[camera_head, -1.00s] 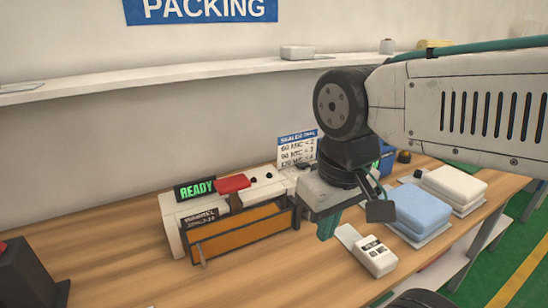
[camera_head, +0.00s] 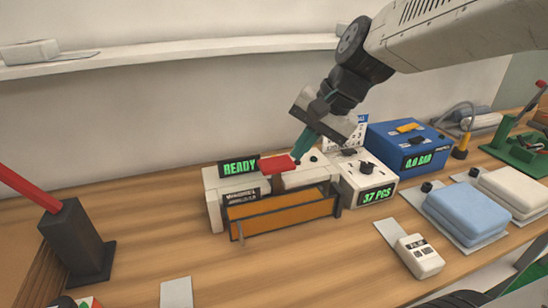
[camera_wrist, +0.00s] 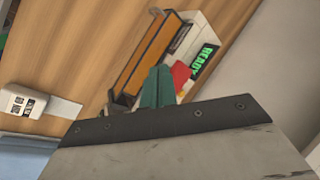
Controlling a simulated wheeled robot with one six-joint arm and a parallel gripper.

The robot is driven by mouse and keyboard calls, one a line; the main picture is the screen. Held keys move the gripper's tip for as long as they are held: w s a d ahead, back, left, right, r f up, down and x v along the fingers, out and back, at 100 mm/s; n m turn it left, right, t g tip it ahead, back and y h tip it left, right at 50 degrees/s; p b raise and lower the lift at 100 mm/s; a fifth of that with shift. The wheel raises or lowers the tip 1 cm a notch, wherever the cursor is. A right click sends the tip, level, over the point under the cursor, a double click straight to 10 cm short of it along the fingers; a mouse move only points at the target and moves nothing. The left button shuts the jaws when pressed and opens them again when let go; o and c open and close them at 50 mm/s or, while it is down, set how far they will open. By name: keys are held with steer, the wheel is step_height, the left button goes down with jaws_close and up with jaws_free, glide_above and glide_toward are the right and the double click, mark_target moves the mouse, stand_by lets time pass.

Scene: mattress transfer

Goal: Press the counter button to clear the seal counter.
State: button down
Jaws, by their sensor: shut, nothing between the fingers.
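The seal counter (camera_head: 352,184) is a small white box on the bench, right of the sealer, with a green display reading 37 PCS (camera_head: 377,195). Dark knob-like parts (camera_head: 367,168) stand on its top; I cannot tell which is the button. The white sealer (camera_head: 212,202) has a READY display (camera_head: 239,167), a red handle (camera_head: 279,165) and an orange front. My gripper (camera_head: 298,160) is shut and empty, its teal fingers pointing down at the handle's right end; contact is unclear. In the wrist view the fingertips (camera_wrist: 157,70) overlap the sealer, and the counter is not visible.
A blue box (camera_head: 405,150) reading 0.0 BAR stands behind right of the counter. Folded blue (camera_head: 465,212) and white (camera_head: 515,192) pads and a handheld device (camera_head: 419,256) lie on the right. A black stand with a red lever (camera_head: 75,240) is at left. The bench front is fairly clear.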

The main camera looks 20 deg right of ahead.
steer(key=w+d+f+m+t, duration=0.1)
steer(key=w+m, duration=0.4)
steer(key=w, duration=0.6)
steer(key=w+d+f+m+t+y, duration=0.1)
steer(key=w+d+f+m+t, duration=0.1)
steer(key=w+m, duration=0.4)
steer(key=w+t, duration=0.1)
steer(key=w, duration=0.4)
steer(key=shift+f+y, duration=0.3)
steer(key=shift+f, duration=0.1)
steer(key=shift+f, duration=4.45)
steer(key=shift+f, duration=0.1)
